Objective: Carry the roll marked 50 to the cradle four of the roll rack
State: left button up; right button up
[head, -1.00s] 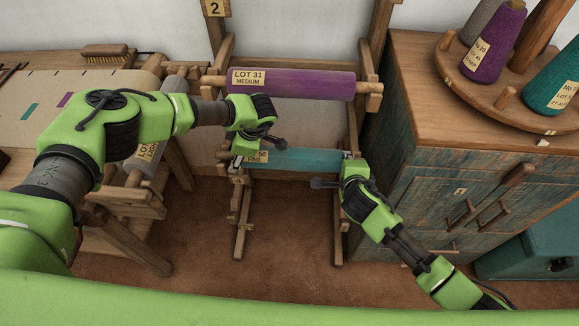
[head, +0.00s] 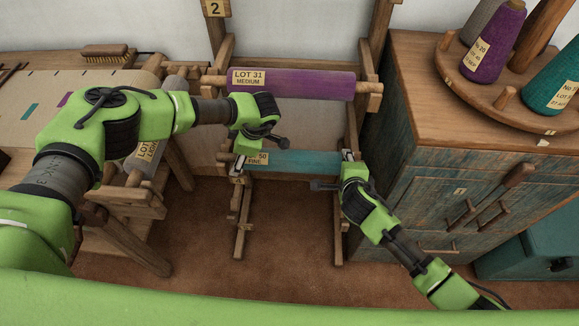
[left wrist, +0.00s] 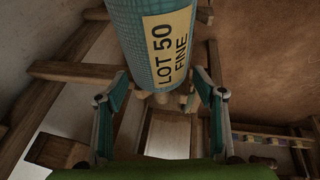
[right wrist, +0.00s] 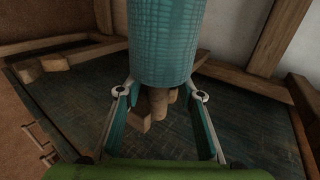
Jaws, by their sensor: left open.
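The teal roll (head: 300,162) marked LOT 50 FINE lies level, low between the posts of a wooden rack (head: 243,215), below a purple roll. In the left wrist view the roll (left wrist: 137,45) shows its label, with its wooden end between the fingers. My left gripper (head: 238,166) is open at the roll's left end, partly hidden by my wrist. My right gripper (head: 347,157) is at the right end. In the right wrist view its fingers (right wrist: 160,84) stand apart on either side of the wooden end, below the teal roll (right wrist: 165,40). I cannot tell which cradle is number four.
The purple roll (head: 295,84) marked LOT 31 MEDIUM sits above, under a sign (head: 213,8) marked 2. A wooden cabinet (head: 440,190) with yarn cones on top stands close on the right. A bench (head: 85,75) stands at left. The floor (head: 290,235) below the rack is clear.

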pick_arm(q)
jog(key=v, duration=1)
jog(key=shift+a, duration=0.1)
jog(key=shift+r, duration=0.1)
pick_arm(e)
jog(key=v, duration=1.2)
jog(key=shift+s, duration=0.1)
